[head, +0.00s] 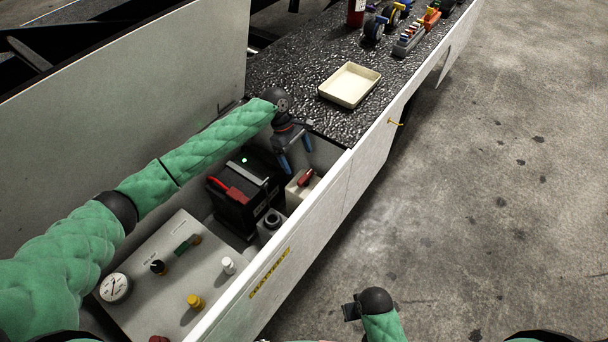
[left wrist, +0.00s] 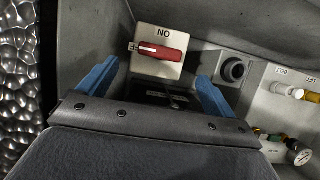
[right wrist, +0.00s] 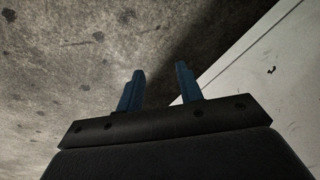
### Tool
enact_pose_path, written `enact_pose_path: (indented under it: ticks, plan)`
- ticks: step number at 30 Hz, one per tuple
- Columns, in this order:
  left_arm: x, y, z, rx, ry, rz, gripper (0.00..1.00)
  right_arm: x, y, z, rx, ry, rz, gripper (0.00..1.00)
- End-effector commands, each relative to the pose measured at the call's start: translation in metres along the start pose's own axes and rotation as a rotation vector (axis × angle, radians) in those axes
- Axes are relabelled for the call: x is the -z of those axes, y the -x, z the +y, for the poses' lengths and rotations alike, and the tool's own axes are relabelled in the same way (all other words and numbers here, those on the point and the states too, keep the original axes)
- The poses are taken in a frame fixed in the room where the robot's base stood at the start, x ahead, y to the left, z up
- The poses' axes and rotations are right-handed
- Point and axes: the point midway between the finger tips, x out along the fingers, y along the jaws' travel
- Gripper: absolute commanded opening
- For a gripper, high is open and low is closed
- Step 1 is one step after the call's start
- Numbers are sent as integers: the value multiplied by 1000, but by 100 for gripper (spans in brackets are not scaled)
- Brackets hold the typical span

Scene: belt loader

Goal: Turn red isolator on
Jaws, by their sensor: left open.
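The red isolator handle (head: 306,177) sits on a small cream box (head: 297,194) inside the open compartment. In the left wrist view the red handle (left wrist: 160,51) lies crosswise on the box face (left wrist: 154,70), below lettering that reads "NO" in the picture. My left gripper (head: 295,152) is open and empty, pointing down just behind the box. In the left wrist view its blue fingers (left wrist: 155,86) stand apart, with the handle beyond and between them, not touched. My right gripper (right wrist: 160,85) is open and empty outside the compartment, above the floor.
A black battery (head: 235,200) with a red cover stands left of the box. A dark round socket (head: 272,221) and a panel with knobs and a gauge (head: 115,287) lie nearer. The white side wall (head: 335,205) borders the compartment. A cream tray (head: 350,85) rests on the deck.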

Motion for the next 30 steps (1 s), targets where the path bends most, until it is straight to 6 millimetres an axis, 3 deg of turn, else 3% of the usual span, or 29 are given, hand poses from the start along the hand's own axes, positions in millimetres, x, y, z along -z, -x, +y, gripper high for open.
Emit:
enact_pose_path:
  ticks: [15, 28, 30]
  plan:
    - [-1, -63, 0, 1, 1, -1, 91, -19, -56, 8, -9, 0, -8, 36]
    - [0, -75, 0, 1, 1, 0, 91, -23, -68, 10, -11, 0, -8, 36]
    - [0, -75, 0, 1, 1, 0, 81, -22, -68, 9, -11, 0, -8, 36]
